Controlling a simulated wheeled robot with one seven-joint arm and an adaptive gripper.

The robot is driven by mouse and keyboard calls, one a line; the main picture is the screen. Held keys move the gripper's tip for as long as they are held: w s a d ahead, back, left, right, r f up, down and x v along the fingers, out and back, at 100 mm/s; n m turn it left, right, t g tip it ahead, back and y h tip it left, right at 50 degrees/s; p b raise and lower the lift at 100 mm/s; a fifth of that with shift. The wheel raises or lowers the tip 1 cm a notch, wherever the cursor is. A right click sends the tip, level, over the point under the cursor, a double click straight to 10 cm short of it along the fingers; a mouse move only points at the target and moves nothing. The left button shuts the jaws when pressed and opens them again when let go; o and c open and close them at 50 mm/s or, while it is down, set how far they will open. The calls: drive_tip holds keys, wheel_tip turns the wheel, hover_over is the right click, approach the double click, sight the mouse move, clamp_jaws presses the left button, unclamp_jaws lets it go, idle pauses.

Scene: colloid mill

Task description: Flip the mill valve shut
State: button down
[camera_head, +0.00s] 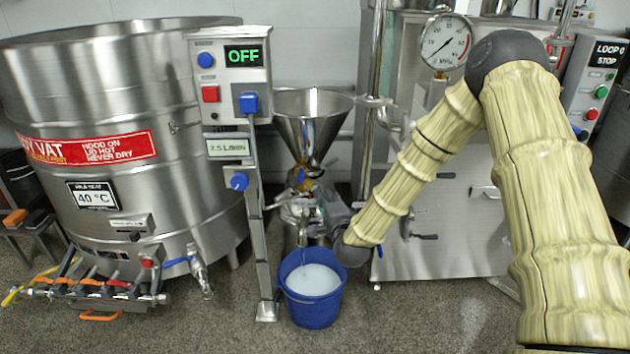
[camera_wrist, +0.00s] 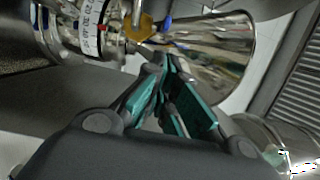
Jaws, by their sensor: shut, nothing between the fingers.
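The mill (camera_head: 298,207) stands behind the bucket, under a shiny steel hopper (camera_head: 312,125). The hopper also shows in the wrist view (camera_wrist: 222,62), lying sideways in the picture. A small yellow part (camera_wrist: 140,28) sits near the hopper's narrow end; I cannot tell whether it is the valve handle. The mill valve is not clearly made out. My gripper (camera_wrist: 165,62) is shut and empty, its teal-lined fingers pointing toward the mill beside the yellow part. Whether the fingertips touch anything is unclear. In the head view my gripper partly hides the mill's right side.
A blue bucket (camera_head: 312,300) of whitish liquid stands on the floor below the mill, with a thin stream entering it. A post with a control box (camera_head: 230,75) reading OFF stands left, before a large steel vat (camera_head: 130,120). A steel cabinet (camera_head: 450,230) stands right.

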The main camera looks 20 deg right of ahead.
sight(301, 176)
drive_tip(key=w+b, duration=0.3)
drive_tip(key=w, duration=0.7)
drive_tip(key=shift+b, duration=0.3)
drive_tip(key=shift+s+d+h, duration=0.1)
drive_tip(key=shift+h, duration=0.2)
